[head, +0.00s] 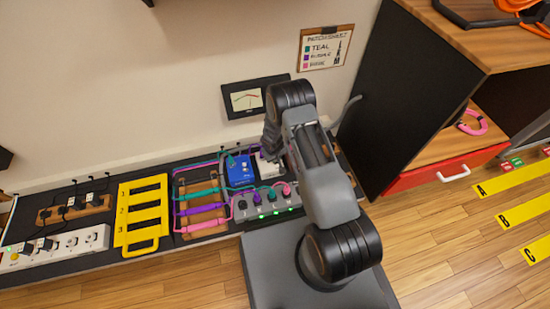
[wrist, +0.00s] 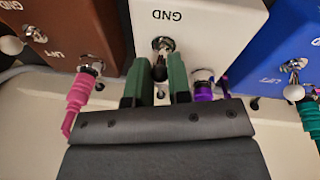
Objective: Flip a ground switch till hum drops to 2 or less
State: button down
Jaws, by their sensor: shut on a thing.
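In the wrist view, my gripper (wrist: 157,75) has its two green fingers closed in on the lever of the ground switch (wrist: 161,46). The switch sits on the face of a white box (wrist: 215,30) marked GND, whose lettering appears upside down. The lever tip is partly hidden between the fingers. In the head view, the white box (head: 266,167) is mostly covered by my arm. The hum meter (head: 246,99) hangs on the wall behind, in a black frame with a pale dial; its reading is too small to tell.
A brown box (wrist: 65,25) with a pink plug and a blue box (wrist: 285,45) with a teal plug flank the white one. A purple plug (wrist: 203,82) is close to the right finger. A yellow rack (head: 142,212) and a white power strip (head: 75,245) lie left.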

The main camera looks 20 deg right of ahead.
aim_at(273, 166)
jog(key=c, duration=1.1)
grip_release()
jog(key=shift+o, duration=0.2)
notch_tip(273, 166, up, 14)
jog(key=s+a+p, duration=0.1)
jog(key=s+p, duration=0.1)
jog(key=p, duration=0.3)
jog(key=shift+a+f, duration=0.2)
jog(key=shift+a, duration=0.05)
